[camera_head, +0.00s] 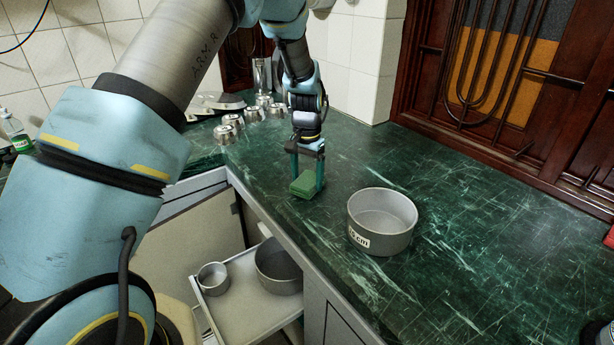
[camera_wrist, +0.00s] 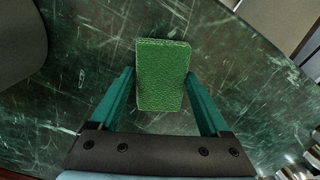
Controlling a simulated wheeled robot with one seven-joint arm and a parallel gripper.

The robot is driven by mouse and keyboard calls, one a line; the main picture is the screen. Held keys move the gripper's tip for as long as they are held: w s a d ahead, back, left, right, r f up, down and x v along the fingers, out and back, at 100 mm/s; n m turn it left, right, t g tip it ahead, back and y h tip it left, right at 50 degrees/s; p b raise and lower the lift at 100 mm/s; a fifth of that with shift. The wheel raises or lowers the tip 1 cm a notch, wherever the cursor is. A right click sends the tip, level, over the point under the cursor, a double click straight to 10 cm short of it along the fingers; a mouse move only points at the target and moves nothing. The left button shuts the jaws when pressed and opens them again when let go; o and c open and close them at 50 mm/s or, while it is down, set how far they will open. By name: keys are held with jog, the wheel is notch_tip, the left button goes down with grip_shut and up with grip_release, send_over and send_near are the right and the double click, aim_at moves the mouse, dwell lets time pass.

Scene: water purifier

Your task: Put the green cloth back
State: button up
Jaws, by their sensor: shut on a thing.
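The green cloth (camera_head: 304,186) looks like a small, thick green block. It is at my gripper's fingertips, over the green marble counter near its front edge. My gripper (camera_head: 307,178) points down and is shut on the cloth. In the wrist view the cloth (camera_wrist: 161,75) lies between the two teal fingers of my gripper (camera_wrist: 161,78), its far end reaching past the tips. I cannot tell whether the cloth's underside touches the counter.
A grey pot (camera_head: 382,222) with a size label stands on the counter right of my gripper. Several metal cups (camera_head: 229,122) stand behind on the left. Below the front edge, a pulled-out drawer (camera_head: 238,312) holds two grey pots. The counter's right side is mostly clear.

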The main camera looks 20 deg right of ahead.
jog(key=shift+f, duration=0.25)
jog(key=shift+f, duration=0.1)
jog(key=shift+f, duration=0.1)
jog(key=o, duration=1.3)
